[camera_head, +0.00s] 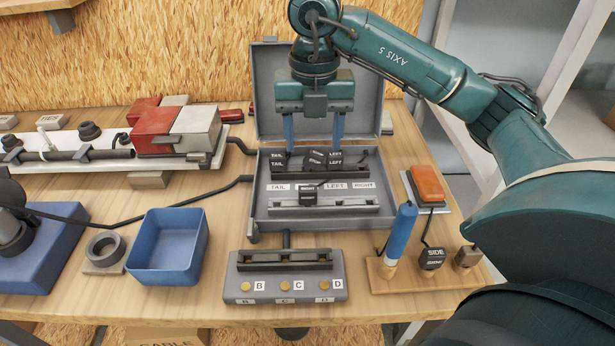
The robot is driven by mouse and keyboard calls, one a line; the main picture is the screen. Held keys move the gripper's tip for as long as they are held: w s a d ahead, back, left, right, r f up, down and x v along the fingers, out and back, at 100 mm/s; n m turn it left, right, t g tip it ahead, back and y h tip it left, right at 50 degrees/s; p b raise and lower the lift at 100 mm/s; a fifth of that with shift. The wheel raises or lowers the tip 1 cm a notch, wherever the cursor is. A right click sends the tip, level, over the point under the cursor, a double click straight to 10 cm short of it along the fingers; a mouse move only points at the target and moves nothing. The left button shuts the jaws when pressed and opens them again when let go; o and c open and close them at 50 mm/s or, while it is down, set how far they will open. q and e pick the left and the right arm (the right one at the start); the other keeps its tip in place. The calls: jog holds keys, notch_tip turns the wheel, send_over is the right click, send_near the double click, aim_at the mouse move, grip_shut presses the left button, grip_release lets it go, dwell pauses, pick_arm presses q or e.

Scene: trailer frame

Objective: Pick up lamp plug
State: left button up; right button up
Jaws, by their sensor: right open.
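An open grey case (251,215) stands at the back middle of the bench with its lid up. In its rear row sit several black plugs with white labels, TAIL plugs (278,158) at the left and LEFT plugs (335,158) at the right, with tilted ones between them. A single black plug (308,194) sits in the front row, among the labels TAIL, LEFT and RIGHT. My right gripper (314,148) points down over the rear row, its blue fingers wide apart on either side of the middle plugs. Nothing is visibly held. My left gripper is not in view.
A grey block (285,291) marked B, C, D stands in front of the case. A blue bin (167,249) is left of it. A wooden stand (425,275) holds a blue-handled tool (402,232) and a SIDE plug (432,259). A light assembly (175,130) lies at the back left.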

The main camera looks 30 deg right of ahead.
aim_at(308, 188)
notch_tip(308, 188, down, 7)
jog(key=shift+s+a+f, duration=0.1)
jog(key=shift+f, duration=0.1)
jog(key=shift+w+a+f+p, duration=0.1)
jog(key=shift+f+p, duration=0.05)
jog(key=shift+f, duration=0.8)
jog(key=shift+w+a+f+p, duration=0.1)
jog(key=shift+w+f+p, duration=0.05)
jog(key=shift+f, duration=0.8)
jog(key=shift+w+a+f+p, duration=0.1)
jog(key=shift+f+p, duration=0.05)
jog(key=shift+f, duration=0.8)
jog(key=shift+c, duration=0.6)
jog(key=c, duration=0.7)
jog(key=shift+o, duration=0.2)
notch_tip(308, 188, up, 10)
jog(key=shift+r+b, duration=0.2)
jog(key=shift+b, duration=0.15)
